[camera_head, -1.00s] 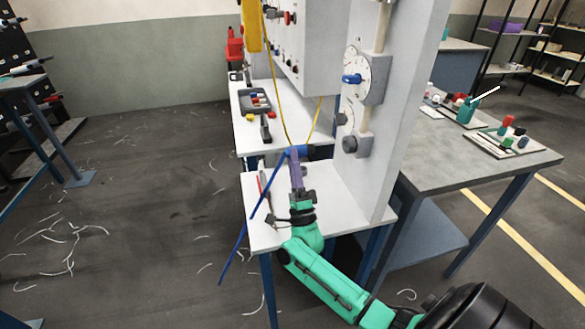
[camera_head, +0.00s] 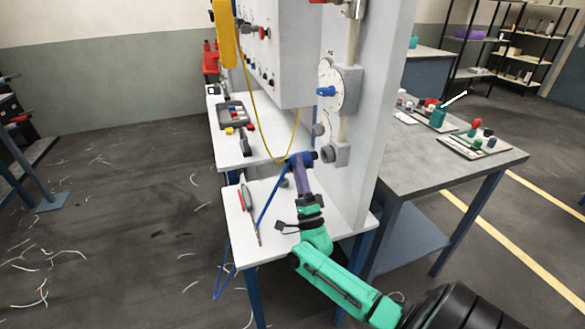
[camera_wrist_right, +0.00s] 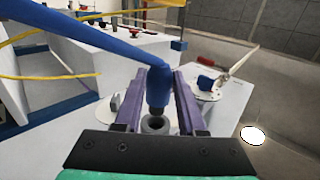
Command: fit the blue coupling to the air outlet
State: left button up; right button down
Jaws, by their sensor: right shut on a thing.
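My right gripper (camera_head: 302,166), with purple fingers, is shut on the blue coupling (camera_head: 300,157) in front of the white upright panel. In the right wrist view the coupling (camera_wrist_right: 157,88) lies between the purple fingers (camera_wrist_right: 160,100). A blue hose (camera_wrist_right: 75,42) runs from it to the upper left. In the head view the hose (camera_head: 266,205) hangs over the table edge. A grey round fitting (camera_head: 341,154), apparently the air outlet, sits low on the panel just right of the coupling. I cannot tell whether they touch. A grey ring (camera_wrist_right: 155,124) shows below the coupling. My left gripper is out of view.
A white panel (camera_head: 365,130) rises right of the gripper, with a dial (camera_head: 333,90) and blue handle above. A yellow hose (camera_head: 277,160) loops close behind the coupling. A grey workbench (camera_head: 430,170) stands to the right.

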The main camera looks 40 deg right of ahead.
jog(key=shift+s+a+f, duration=0.1)
jog(key=shift+f, duration=0.05)
jog(key=shift+d, duration=0.2)
dwell(0.3)
jog(key=shift+s+d, duration=0.3)
jog(key=shift+d, duration=0.45)
jog(key=shift+s+d+b, duration=0.15)
jog(key=shift+d+b, duration=0.15)
jog(key=shift+d, duration=0.15)
jog(key=shift+s+d, duration=0.1)
jog(key=shift+d, duration=0.1)
jog(key=shift+c, duration=2.1)
grip_release()
jog(key=shift+d, duration=0.1)
